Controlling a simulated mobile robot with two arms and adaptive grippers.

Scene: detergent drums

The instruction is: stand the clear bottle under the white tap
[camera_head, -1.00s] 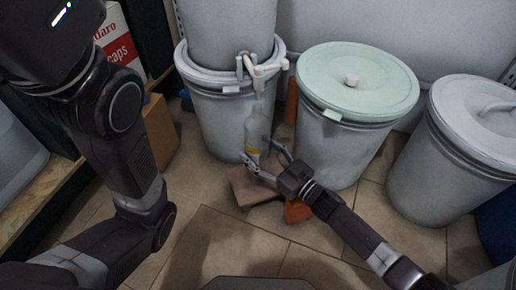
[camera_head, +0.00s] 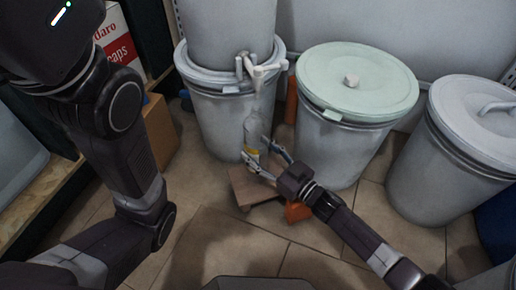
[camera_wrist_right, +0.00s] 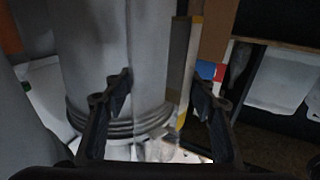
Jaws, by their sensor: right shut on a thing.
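The clear bottle (camera_head: 255,128) with a yellow band near its base is upright in front of the left drum in the head view. Its neck is just below the white tap (camera_head: 262,70), which sticks out from the stacked drum. My right gripper (camera_head: 262,160) is shut on the lower part of the bottle, a finger on either side. In the right wrist view, my right gripper's fingers (camera_wrist_right: 162,92) stand apart, and the see-through bottle is hard to make out between them. My left arm shows at the left, but its gripper is out of view.
A brown block (camera_head: 254,190) and an orange piece (camera_head: 297,212) lie on the tiles below my right gripper. A drum with a pale green lid (camera_head: 357,82) and a grey drum (camera_head: 455,160) stand to the right. A cardboard box (camera_head: 160,133) is at the left.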

